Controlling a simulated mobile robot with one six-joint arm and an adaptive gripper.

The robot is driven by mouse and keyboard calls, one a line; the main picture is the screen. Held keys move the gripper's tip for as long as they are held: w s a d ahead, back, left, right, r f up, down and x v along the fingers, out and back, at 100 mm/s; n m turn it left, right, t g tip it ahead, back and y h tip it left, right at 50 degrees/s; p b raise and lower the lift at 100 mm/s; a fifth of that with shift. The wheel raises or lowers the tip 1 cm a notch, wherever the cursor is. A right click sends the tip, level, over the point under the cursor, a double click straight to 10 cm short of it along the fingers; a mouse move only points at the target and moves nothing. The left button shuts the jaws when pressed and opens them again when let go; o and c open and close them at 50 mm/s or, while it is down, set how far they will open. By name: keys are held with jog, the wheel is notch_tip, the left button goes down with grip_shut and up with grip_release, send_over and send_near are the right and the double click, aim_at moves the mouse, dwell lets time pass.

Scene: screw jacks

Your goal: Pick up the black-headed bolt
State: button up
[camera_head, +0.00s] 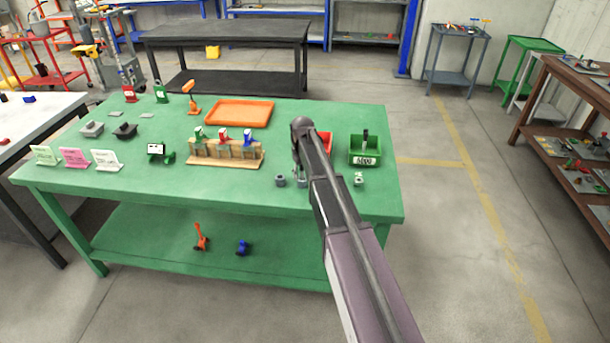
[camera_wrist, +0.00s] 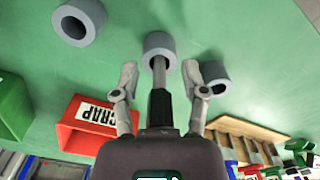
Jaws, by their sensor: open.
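In the wrist view, a bolt with a dark head (camera_wrist: 160,106) and a thinner grey shank points toward a grey ring (camera_wrist: 150,42) on the green table. The shank's end appears to be at or in the ring's opening. My gripper (camera_wrist: 159,76) is open, with one finger on each side of the bolt and a visible gap on both sides. The top of the head is close to the palm and partly hidden. In the head view, my arm covers the bolt and most of my gripper.
More grey rings (camera_wrist: 80,20) (camera_wrist: 214,79) stand on both sides. A red SCRAP bin (camera_wrist: 85,128) and a green bin (camera_head: 364,158) holding a dark upright object are close by. A wooden rack (camera_head: 225,154) and orange tray (camera_head: 240,113) lie farther left.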

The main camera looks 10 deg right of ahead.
dwell(0.3)
grip_shut()
jog(key=shift+r, duration=0.1)
dwell(0.4)
notch_tip(320, 180, up, 3)
jog(key=p, duration=0.3)
jog(key=shift+r, duration=0.1)
jog(key=shift+s+r+p, duration=0.2)
jog(key=shift+r+p, duration=0.1)
jog(key=shift+p, duration=0.25)
jog(key=s+a+r, duration=0.1)
jog(key=s, duration=1.4)
jog(key=shift+s+p, duration=0.3)
jog(key=shift+p, duration=0.15)
jog(key=shift+w, duration=0.1)
